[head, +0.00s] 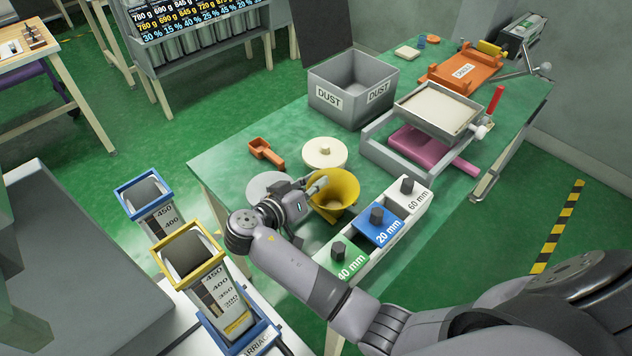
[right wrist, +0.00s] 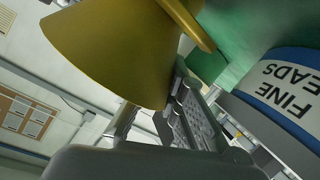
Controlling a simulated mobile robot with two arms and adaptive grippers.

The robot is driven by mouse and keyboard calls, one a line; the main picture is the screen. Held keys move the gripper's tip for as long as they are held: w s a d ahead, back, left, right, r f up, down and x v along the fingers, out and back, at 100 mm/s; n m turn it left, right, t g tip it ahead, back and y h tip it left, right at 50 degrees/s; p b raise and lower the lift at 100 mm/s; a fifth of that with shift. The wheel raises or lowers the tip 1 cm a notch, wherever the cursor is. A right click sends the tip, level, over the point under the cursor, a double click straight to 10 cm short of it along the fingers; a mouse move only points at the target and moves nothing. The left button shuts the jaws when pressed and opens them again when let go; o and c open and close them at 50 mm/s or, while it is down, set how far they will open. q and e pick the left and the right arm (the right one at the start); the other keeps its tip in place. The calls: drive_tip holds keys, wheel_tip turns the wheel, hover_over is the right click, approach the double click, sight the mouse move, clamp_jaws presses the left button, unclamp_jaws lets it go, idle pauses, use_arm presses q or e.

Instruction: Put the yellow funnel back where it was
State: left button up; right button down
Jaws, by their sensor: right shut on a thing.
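The yellow funnel (head: 337,187) is upright with its wide mouth up, at the table's near side in the head view. My right gripper (head: 318,186) reaches it from the left and is shut on its side near the rim. In the right wrist view the funnel (right wrist: 115,50) fills the upper left, with the gripper fingers (right wrist: 185,105) against it. I cannot tell whether the funnel's lower end touches the table. My left gripper is not in view.
A rack with green, blue and white knobbed blocks (head: 378,225) stands right of the funnel. A cream lid (head: 325,153), orange scoop (head: 265,152) and grey DUST bin (head: 352,88) lie behind. Yellow-rimmed (head: 190,252) and blue-rimmed (head: 145,195) columns stand left. A FINE BEADS label (right wrist: 290,85) shows.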

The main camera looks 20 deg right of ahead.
drive_tip(key=shift+w+d+f, duration=0.1)
drive_tip(key=shift+w+f, duration=0.05)
drive_tip(key=shift+f, duration=0.35)
drive_tip(key=c, duration=1.9)
unclamp_jaws()
drive_tip(key=shift+r, duration=0.15)
drive_tip(key=shift+c, duration=0.2)
drive_tip(key=shift+o, duration=1.5)
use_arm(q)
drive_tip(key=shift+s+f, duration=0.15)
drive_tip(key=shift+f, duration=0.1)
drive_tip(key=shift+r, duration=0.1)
use_arm(e)
drive_tip(key=shift+r, duration=0.1)
